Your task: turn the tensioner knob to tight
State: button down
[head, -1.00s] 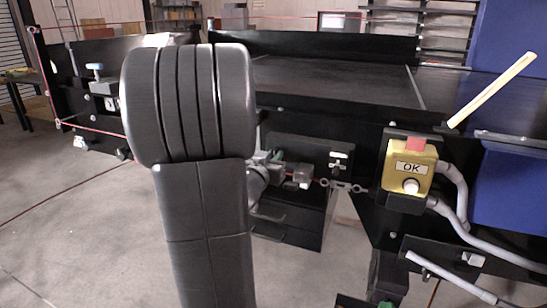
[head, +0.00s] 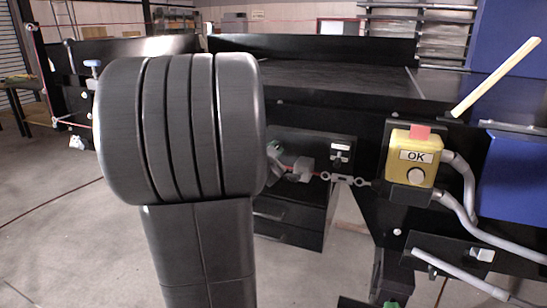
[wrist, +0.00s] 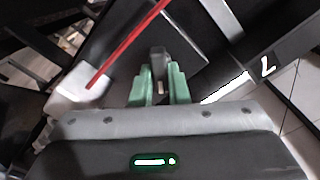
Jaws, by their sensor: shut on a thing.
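In the wrist view my gripper (wrist: 160,86) has its two green fingertips closed around a small dark grey upright piece (wrist: 158,60), which looks like the tensioner knob. The fingers hide its lower part, and I cannot read which way it is set. A white label strip (wrist: 226,88) and a letter like an L (wrist: 266,66) lie to its right.
A red cord (wrist: 128,43) runs to a pale block (wrist: 80,94) left of my fingers. In the head view, a turnbuckle (head: 345,180) sits beside the yellow OK box (head: 413,158) with its grey hoses. The black conveyor (head: 330,80) runs behind. Floor shows at lower left.

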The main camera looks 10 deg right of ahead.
jog(key=shift+f+m+b, duration=0.15)
jog(key=shift+m+b, duration=1.2)
jog(key=shift+m, duration=1.1)
jog(key=shift+f+m+b, duration=0.1)
jog(key=shift+m+b, duration=1.25)
jog(key=shift+m, duration=1.1)
jog(key=c, duration=1.4)
grip_release()
jog(key=shift+s, duration=0.15)
jog(key=p+v, duration=0.1)
jog(key=v, duration=1.2)
jog(key=shift+s+a, duration=0.2)
jog(key=shift+s, duration=0.05)
